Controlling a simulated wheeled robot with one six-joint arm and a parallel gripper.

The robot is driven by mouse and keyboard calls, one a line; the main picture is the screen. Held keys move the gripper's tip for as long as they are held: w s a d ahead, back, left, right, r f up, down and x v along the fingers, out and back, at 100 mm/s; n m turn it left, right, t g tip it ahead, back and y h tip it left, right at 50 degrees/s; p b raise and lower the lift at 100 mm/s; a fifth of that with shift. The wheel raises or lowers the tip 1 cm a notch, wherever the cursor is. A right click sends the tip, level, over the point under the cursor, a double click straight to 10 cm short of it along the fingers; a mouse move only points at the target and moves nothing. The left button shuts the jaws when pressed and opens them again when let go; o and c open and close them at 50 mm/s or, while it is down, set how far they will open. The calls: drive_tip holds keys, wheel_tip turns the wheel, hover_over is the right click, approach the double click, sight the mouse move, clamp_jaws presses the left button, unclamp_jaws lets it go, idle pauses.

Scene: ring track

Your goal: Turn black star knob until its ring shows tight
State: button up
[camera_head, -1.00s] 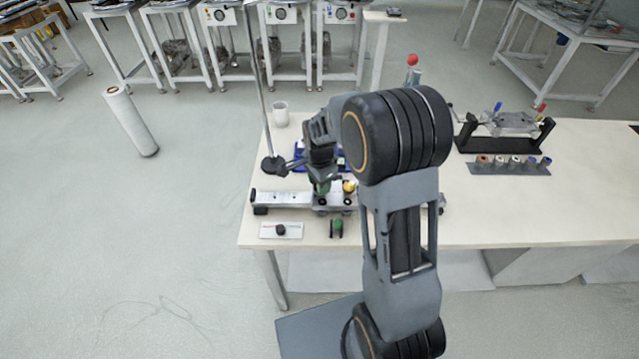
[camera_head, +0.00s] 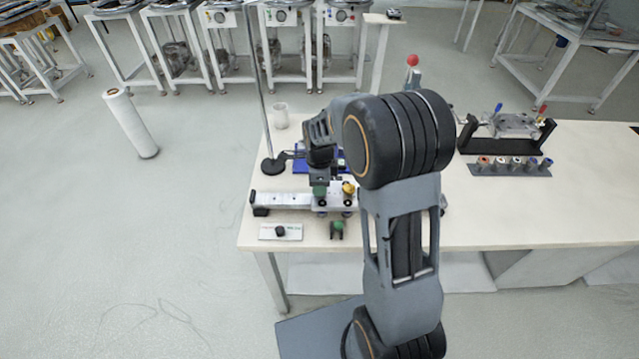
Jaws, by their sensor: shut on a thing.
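A small black knob (camera_head: 281,231) sits on a white plate (camera_head: 296,234) near the table's front left edge. Its star shape and any ring around it are too small to make out. My gripper (camera_head: 320,184) is behind and to the right of that knob, apart from it, pointing down over the silver rail (camera_head: 285,199). It is shut on a small green piece (camera_head: 320,191) at the rail's carriage. My wrist and arm hide part of the carriage and the right part of the rail.
A yellow knob (camera_head: 348,188) stands right beside my gripper. A green-and-black part (camera_head: 337,230) lies in front of the rail. A thin pole on a black base (camera_head: 273,165) and a white cup (camera_head: 281,116) stand behind. A row of capped cylinders (camera_head: 508,166) is at right.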

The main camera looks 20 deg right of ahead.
drive_tip(key=shift+w+r, duration=0.15)
drive_tip(key=shift+r, duration=0.05)
drive_tip(key=o, duration=0.9)
drive_tip(key=shift+f, duration=0.15)
drive_tip(key=shift+o, duration=0.2)
wheel_tip(320, 180, up, 14)
idle(0.4)
